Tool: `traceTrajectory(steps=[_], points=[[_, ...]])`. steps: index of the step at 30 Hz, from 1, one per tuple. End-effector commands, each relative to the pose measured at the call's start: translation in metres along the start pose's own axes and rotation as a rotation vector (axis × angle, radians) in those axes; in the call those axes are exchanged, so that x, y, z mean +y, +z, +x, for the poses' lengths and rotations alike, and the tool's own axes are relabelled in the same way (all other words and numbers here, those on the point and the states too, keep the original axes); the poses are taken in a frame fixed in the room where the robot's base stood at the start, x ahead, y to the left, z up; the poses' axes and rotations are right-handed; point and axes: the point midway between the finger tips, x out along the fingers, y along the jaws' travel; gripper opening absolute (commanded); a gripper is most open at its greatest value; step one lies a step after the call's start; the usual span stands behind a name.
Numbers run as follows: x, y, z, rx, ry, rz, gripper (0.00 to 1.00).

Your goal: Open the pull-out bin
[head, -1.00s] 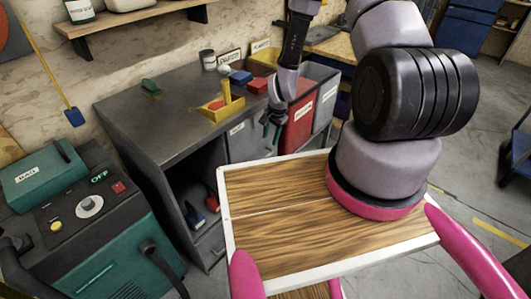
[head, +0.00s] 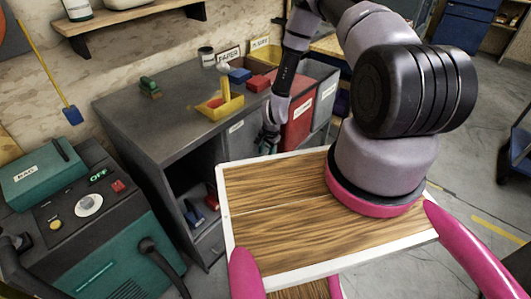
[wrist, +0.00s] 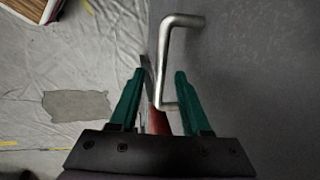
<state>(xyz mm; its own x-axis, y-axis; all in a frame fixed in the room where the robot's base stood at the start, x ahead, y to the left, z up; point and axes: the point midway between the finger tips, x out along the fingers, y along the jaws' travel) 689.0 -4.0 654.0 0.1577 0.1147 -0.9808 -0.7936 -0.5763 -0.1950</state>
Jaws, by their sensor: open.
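The pull-out bin front I see nearest my gripper is a grey panel (head: 240,132) with a small label, set in the workbench left of a red bin. In the wrist view the grey front (wrist: 255,75) fills the right side and carries a bent metal handle (wrist: 163,60). My gripper (head: 267,145) is low in front of the grey panel, by the red bin's left edge. In the wrist view its green fingers (wrist: 159,75) are apart, with the handle's long bar between them in the picture. Whether a finger touches the handle I cannot tell.
The red bin (head: 298,120) and a grey bin (head: 327,95) stand to the right. A teal machine (head: 100,235) stands at left. Sheeted floor (wrist: 75,70) lies open beside the front.

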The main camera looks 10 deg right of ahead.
Motion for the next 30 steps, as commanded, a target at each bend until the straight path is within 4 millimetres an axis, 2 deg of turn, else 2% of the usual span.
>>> traceTrajectory(steps=[3,5,7,30], points=[[-0.0001,0.0,-0.0003,0.0,0.0,0.0,0.47],[-0.0001,-0.0001,-0.0003,0.0,0.0,0.0,0.28],[-0.0001,-0.0001,-0.0004,0.0,0.0,0.0,0.01],[-0.0002,-0.0001,-0.0008,0.0,0.0,0.0,0.0]])
